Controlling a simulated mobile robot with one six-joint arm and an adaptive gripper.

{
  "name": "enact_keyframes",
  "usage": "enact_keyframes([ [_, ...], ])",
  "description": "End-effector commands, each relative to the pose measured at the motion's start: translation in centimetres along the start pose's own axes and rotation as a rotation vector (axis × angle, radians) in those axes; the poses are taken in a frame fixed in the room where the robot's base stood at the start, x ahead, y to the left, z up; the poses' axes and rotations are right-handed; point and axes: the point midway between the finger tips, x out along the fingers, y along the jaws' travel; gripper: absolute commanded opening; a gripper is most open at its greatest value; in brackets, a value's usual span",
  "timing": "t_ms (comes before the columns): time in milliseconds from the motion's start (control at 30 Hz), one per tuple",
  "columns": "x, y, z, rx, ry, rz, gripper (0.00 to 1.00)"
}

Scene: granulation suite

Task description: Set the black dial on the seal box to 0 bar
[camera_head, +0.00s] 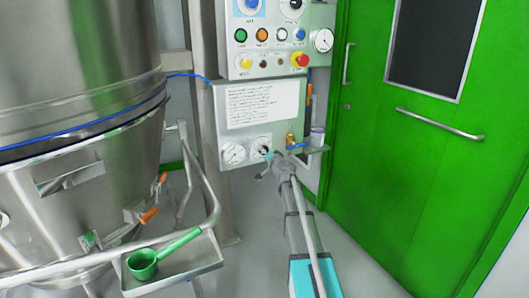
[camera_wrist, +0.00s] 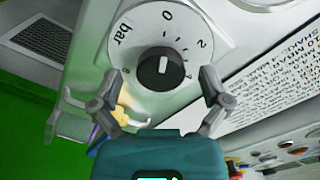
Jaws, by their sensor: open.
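The black dial (camera_wrist: 160,70) sits on a round white scale plate in the wrist view. The plate reads "0" at the top, "2" at the upper right and "bar" at the upper left. A short white mark on the dial points up, roughly toward the 0. My gripper (camera_wrist: 160,77) is open, with one finger on each side of the dial and visible gaps to it. In the head view my gripper (camera_head: 272,164) is at the lower edge of the grey seal box (camera_head: 219,116), partly covering its lower front.
A round gauge (camera_head: 235,153) is on the box's lower left. A brass fitting with a blue lever (camera_head: 293,146) and a small shelf are to the right. A control panel (camera_head: 270,52) is above. A steel vessel (camera_head: 80,80) stands left, a green door (camera_head: 430,150) right.

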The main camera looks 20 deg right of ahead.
Motion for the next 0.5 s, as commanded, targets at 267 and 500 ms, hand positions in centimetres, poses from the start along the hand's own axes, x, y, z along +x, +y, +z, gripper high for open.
enact_keyframes([
  [267,-4.2,-0.1,0.1,0.0,0.0,0.001,0.96],
  [500,-8.0,-0.1,0.1,0.0,0.0,0.001,0.96],
])
